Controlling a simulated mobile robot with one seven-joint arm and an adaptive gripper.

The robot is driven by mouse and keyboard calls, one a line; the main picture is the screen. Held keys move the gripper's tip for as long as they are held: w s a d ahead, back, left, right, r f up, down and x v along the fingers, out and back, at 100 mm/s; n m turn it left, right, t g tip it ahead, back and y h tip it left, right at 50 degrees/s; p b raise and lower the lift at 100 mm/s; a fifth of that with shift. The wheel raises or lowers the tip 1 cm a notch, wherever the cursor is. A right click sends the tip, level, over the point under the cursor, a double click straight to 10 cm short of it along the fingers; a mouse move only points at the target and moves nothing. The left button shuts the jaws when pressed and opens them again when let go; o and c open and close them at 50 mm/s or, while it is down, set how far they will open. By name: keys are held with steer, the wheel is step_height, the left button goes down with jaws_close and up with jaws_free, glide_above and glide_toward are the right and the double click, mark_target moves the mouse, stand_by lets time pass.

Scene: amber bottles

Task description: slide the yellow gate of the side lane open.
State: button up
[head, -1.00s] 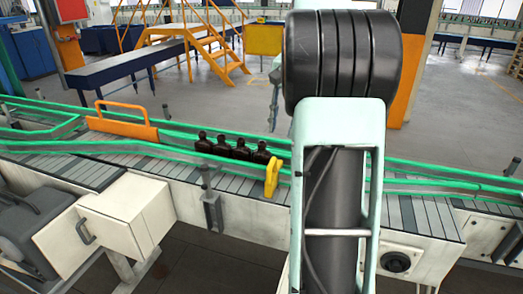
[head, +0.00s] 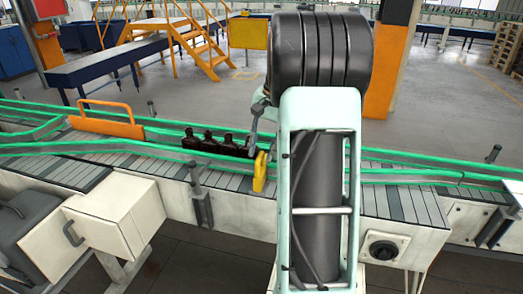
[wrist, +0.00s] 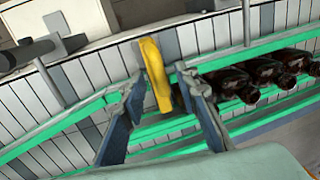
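The yellow gate (head: 261,171) stands upright at the near rail of the side lane, to the right of a row of several dark amber bottles (head: 210,142). In the wrist view the gate (wrist: 156,75) shows between the two fingertips, and the bottles (wrist: 265,72) lie to its right. My gripper (wrist: 160,88) is open, with a finger on each side of the gate and no clear contact. In the head view my gripper (head: 254,140) is just above and behind the gate, partly hidden by my arm.
Green guide rails (head: 400,172) run along both sides of the slatted conveyor (head: 235,183). An orange gate with a handle (head: 106,125) stands farther left. A white box (head: 115,215) juts out at the front left.

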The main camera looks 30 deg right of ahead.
steer(key=shift+f, duration=0.15)
steer(key=shift+c, duration=0.6)
jaws_close()
steer(key=s+a+b, duration=0.2)
steer(key=s+a, duration=0.2)
steer(key=a, duration=0.1)
steer(key=shift+s, duration=0.15)
steer(key=shift+o, duration=0.6)
jaws_free()
steer(key=shift+s+a, duration=0.1)
